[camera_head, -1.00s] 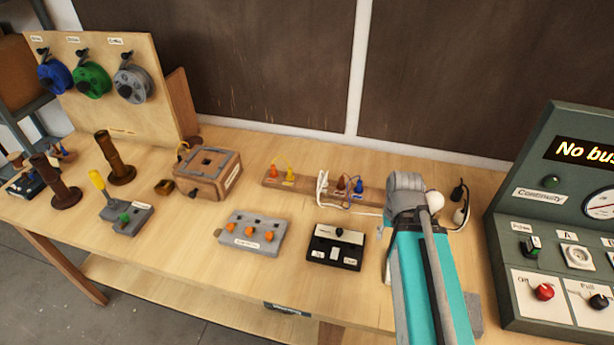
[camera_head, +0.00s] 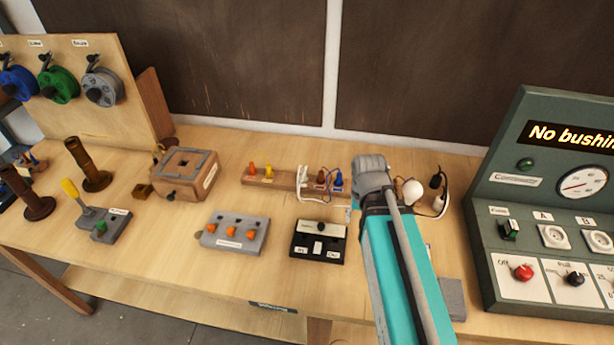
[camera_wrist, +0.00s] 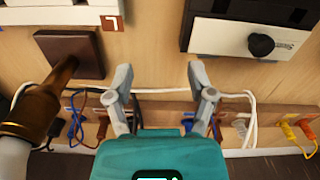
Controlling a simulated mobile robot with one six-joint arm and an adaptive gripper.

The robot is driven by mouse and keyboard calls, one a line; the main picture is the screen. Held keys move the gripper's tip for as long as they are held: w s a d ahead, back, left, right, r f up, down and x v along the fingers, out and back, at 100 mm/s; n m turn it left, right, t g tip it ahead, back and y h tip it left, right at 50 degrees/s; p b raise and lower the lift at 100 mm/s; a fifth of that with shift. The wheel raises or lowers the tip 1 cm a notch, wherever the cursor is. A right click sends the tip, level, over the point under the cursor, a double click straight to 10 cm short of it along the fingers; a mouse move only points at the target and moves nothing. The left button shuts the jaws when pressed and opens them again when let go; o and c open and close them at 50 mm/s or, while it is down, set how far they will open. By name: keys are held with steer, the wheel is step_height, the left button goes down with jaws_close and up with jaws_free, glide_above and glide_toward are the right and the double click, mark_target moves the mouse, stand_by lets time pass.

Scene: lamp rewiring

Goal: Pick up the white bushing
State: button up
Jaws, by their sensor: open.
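A white bushing (camera_head: 302,177) stands on a wooden rail (camera_head: 284,182) at the back of the bench, with white cord looped around it. It seems to be the pale piece (camera_wrist: 240,125) at the lower right of the wrist view. Yellow (camera_head: 268,172) and orange (camera_head: 252,169) bushings stand to its left in the head view, brown (camera_head: 321,177) and blue (camera_head: 338,180) ones to its right. My gripper (camera_wrist: 160,78) is open and empty, fingers wide apart, left of the pale piece in the wrist view. In the head view my arm hides the fingertips.
A black box with a knob (camera_head: 318,242) and a grey block with orange pegs (camera_head: 233,233) lie nearer the front. A white bulb (camera_head: 413,191) and black cord are right of my arm. A green test panel (camera_head: 540,190) stands far right.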

steer(key=w+a+r+m+p, duration=0.5)
steer(key=w+a+m, duration=0.2)
steer(key=w+m, duration=0.45)
step_height(320, 180, up, 5)
steer(key=m+p, duration=0.4)
steer(key=m, duration=0.7)
glide_above(303, 172)
steer(key=shift+d+f, duration=0.15)
steer(key=shift+f, duration=0.05)
steer(key=shift+f, duration=0.2)
step_height(303, 172, down, 8)
steer(key=b, duration=0.8)
steer(key=shift+f, duration=0.15)
steer(key=shift+f+b, duration=2.6)
steer(key=shift+b, duration=0.2)
steer(key=shift+c, duration=0.2)
jaws_close()
